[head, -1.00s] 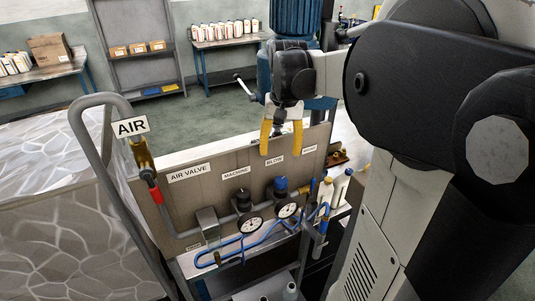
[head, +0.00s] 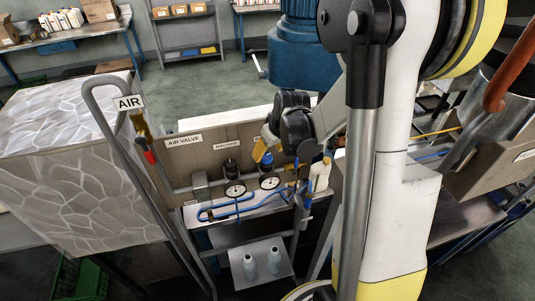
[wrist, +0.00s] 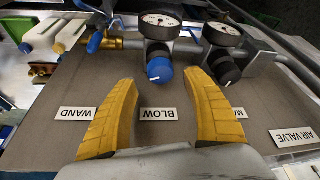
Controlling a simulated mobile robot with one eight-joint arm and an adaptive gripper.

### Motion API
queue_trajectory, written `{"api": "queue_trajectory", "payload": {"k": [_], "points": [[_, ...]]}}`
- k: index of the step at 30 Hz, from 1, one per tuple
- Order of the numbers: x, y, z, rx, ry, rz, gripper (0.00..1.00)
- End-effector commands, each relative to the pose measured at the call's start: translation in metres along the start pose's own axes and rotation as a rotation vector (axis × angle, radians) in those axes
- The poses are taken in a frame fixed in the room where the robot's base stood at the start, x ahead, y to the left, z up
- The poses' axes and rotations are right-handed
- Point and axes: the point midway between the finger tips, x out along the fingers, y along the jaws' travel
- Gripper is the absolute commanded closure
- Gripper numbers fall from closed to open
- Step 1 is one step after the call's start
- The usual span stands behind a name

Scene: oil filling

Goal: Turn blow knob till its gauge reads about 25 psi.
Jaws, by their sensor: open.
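The blow knob is the blue knob (head: 267,160) on the grey panel, with its round white gauge (head: 270,182) beside it. In the wrist view the blue knob (wrist: 159,70) has a white mark, and its gauge (wrist: 159,22) is at the top; its reading is too small to tell. My gripper (wrist: 163,80) is open, its yellow fingers apart on either side of the blue knob in the picture. I see no contact. In the head view a yellow finger (head: 259,149) shows close above the knob; the other is mostly hidden.
Just beside is the machine's black knob (wrist: 225,71) with its own gauge (wrist: 222,34), near my right-hand finger. Blue hoses (head: 233,209) run below the gauges.

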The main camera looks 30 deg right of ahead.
Motion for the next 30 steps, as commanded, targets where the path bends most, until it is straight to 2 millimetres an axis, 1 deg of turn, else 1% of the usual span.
{"api": "queue_trajectory", "payload": {"k": [1,3,6,10,17,20,21,22,23,30], "points": [[0.007,0.000,-0.001,-0.001,0.000,0.000,0.41],[0.015,0.000,-0.001,-0.001,0.000,-0.001,0.41],[0.023,0.000,-0.001,-0.001,0.000,0.000,0.41],[0.028,0.000,0.000,0.000,0.000,0.000,0.41],[0.028,0.000,0.000,0.000,0.000,0.000,0.41],[0.028,0.000,0.000,0.000,0.000,0.000,0.68],[0.028,0.000,0.000,0.001,0.000,-0.001,0.80],[0.028,0.000,0.000,0.001,0.000,-0.001,0.89],[0.028,0.000,0.000,0.001,0.000,-0.001,0.94],[0.029,-0.001,0.001,0.009,-0.001,0.003,0.95]]}}
